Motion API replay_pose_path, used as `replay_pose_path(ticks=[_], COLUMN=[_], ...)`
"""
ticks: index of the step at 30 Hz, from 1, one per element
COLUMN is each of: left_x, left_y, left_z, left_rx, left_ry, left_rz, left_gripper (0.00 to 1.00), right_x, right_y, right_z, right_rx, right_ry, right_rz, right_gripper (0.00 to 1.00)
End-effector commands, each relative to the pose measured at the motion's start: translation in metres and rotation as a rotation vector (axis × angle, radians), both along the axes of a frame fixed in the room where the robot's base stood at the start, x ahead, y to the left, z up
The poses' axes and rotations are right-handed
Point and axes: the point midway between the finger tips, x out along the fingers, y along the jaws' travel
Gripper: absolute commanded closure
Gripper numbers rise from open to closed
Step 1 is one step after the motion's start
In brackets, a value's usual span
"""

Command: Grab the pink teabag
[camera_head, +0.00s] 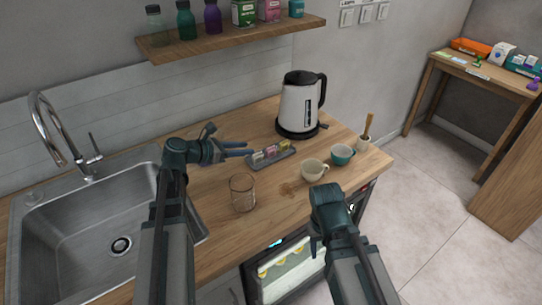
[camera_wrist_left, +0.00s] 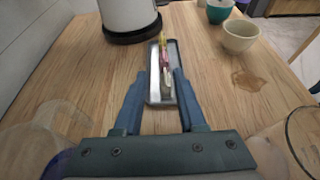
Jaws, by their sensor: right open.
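The pink teabag (camera_head: 270,151) lies in the middle of a small grey tray (camera_head: 262,165), between other light and yellowish teabags. In the left wrist view the pink teabag (camera_wrist_left: 165,57) lies ahead, past my fingertips. My left gripper (camera_head: 246,149) is open and empty, its fingers pointing at the tray's near end. In the left wrist view the left gripper (camera_wrist_left: 158,74) has its fingers apart, either side of the tray's near part. My right gripper (camera_head: 314,244) is open, pointing down near the counter's front edge, away from the tray; its fingertips are small and partly hidden.
A white and black kettle (camera_head: 298,105) stands behind the tray. A cream cup (camera_head: 313,172) and a teal cup (camera_head: 341,155) stand right of it. A glass (camera_head: 243,193) stands in front, near my left arm. The sink (camera_head: 75,205) is at the left; a shelf (camera_head: 235,38) hangs above.

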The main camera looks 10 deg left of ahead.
Motion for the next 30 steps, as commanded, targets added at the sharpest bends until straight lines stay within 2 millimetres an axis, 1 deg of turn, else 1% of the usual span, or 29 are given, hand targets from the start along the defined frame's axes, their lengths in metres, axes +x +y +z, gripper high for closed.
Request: replay_pose_path(ticks=[1, 6, 9, 17, 20, 25, 27, 30], left_x=[0.007, 0.021, 0.024, 0.027, 0.031, 0.045, 0.052, 0.056], left_y=[-0.007, -0.02, -0.024, -0.028, -0.034, -0.054, -0.059, -0.064], left_z=[-0.007, -0.014, -0.015, -0.016, -0.02, -0.03, -0.033, -0.034], left_rx=[0.0, 0.001, 0.001, 0.001, 0.0, 0.001, 0.0, -0.001], left_ry=[0.0, 0.0, 0.0, 0.001, 0.001, 0.001, 0.0, 0.001], left_rz=[-0.003, -0.001, -0.001, 0.0, -0.001, -0.003, -0.001, -0.001], left_gripper=[0.6, 0.6, 0.6, 0.6, 0.6, 0.6, 0.6, 0.6], right_x=[0.0, 0.0, 0.0, 0.0, 0.0, 0.0, 0.0, 0.0], right_y=[0.0, 0.0, 0.0, 0.0, 0.0, 0.0, 0.0, 0.0], right_z=[-0.007, -0.014, -0.015, -0.016, -0.02, -0.03, -0.033, -0.034], right_rx=[0.0, 0.0, 0.0, 0.0, 0.0, 0.0, 0.0, 0.0], right_ry=[0.0, 0.0, 0.0, 0.0, 0.0, 0.0, 0.0, 0.0], right_rz=[0.0, 0.0, 0.0, 0.0, 0.0, 0.0, 0.0, 0.0], right_gripper=[0.5, 0.5, 0.5, 0.5, 0.5, 0.5, 0.5, 0.5])
